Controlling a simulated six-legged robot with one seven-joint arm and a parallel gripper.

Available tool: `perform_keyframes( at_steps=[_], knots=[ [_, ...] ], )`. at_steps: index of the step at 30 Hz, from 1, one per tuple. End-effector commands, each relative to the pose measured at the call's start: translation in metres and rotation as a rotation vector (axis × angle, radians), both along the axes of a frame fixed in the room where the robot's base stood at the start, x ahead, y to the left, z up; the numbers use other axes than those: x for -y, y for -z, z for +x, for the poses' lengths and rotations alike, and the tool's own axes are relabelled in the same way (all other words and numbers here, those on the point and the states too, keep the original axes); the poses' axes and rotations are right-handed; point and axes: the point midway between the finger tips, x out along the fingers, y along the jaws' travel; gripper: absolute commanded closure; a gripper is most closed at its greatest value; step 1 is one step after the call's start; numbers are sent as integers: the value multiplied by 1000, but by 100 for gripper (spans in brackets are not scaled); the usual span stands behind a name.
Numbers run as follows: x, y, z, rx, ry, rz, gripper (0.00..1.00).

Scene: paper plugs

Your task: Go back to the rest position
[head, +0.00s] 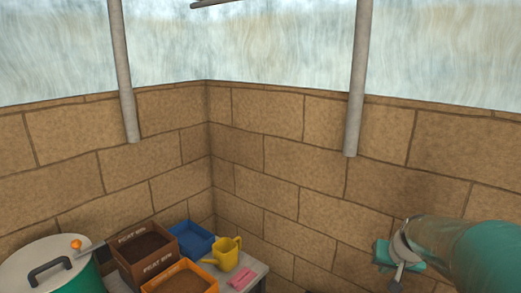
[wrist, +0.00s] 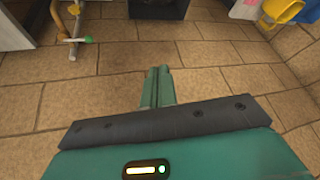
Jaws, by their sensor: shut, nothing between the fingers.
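My gripper (wrist: 157,88) shows in the wrist view, with its two green fingers together and nothing between them. It points over bare floor tiles. In the head view my arm reaches in from the lower right, in front of the brick wall, and the fingertips are not clear there. My gripper is well apart from the bench and the things on it.
A bench (head: 258,270) at the lower left holds a brown peat box (head: 147,265), an orange tray (head: 180,290), a blue tray (head: 196,236), a yellow watering can (head: 228,254) and a pink item (head: 241,279). A lidded green bin (head: 30,268) stands left. Floor (wrist: 110,90) is clear below the gripper.

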Motion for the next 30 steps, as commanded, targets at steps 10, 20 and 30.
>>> perform_keyframes(
  at_steps=[10, 20, 30],
  knots=[
    [-105, -54, -78, -4, -160, -44, 100],
    [-166, -69, -167, -6, -279, -91, 100],
    [-181, -64, -208, -8, -324, -113, 100]
  ],
)
